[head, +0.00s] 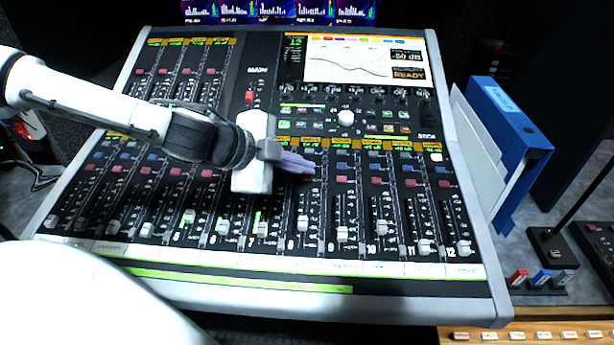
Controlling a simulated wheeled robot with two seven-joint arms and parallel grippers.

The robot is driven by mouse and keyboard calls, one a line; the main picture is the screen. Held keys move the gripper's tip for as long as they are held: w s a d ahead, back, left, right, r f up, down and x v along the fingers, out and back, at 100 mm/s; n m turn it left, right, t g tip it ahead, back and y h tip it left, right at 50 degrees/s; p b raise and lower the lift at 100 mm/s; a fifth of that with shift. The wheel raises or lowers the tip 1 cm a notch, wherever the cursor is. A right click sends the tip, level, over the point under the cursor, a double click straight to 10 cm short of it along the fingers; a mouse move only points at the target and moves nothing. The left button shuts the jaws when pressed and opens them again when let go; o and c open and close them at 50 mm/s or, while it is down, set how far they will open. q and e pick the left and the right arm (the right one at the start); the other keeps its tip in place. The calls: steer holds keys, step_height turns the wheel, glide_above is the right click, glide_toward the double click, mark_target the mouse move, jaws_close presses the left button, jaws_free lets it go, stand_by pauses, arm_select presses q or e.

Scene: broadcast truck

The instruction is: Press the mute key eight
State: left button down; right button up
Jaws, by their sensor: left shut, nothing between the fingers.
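The mixing console (478,235) fills the middle of the head view, with numbered channel strips along its lower half. My left gripper (311,169) reaches in from the left, over channel strip eight. Its lilac fingers are shut and empty, with the tips pointing right. A dark red key (307,179) in strip eight shows just below the fingertips; it looks like mute key eight. It is partly hidden by the fingers, and I cannot tell whether they touch it. The fader cap of strip eight (302,223) is clear below. My right gripper is not in view.
Red keys of strips nine (342,180) and ten (376,181) lie close to the right of the fingertips. The console's screen (350,60) is above. Blue binders (510,125) stand at the right, beside a desk microphone base (551,246).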

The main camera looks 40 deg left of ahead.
mark_target(300, 189)
arm_select(q)
steer(key=shift+f+b, duration=0.45)
stand_by(0.3)
steer(key=shift+r, duration=0.1)
steer(key=shift+s+r+p, duration=0.1)
steer(key=shift+r+p, duration=0.75)
steer(key=r+p, duration=0.3)
steer(key=r, duration=0.1)
steer(key=r+p, duration=0.2)
steer(key=shift+s+d+p, duration=0.25)
steer(key=shift+s+p, duration=0.05)
steer(key=shift+s, duration=0.05)
stand_by(0.7)
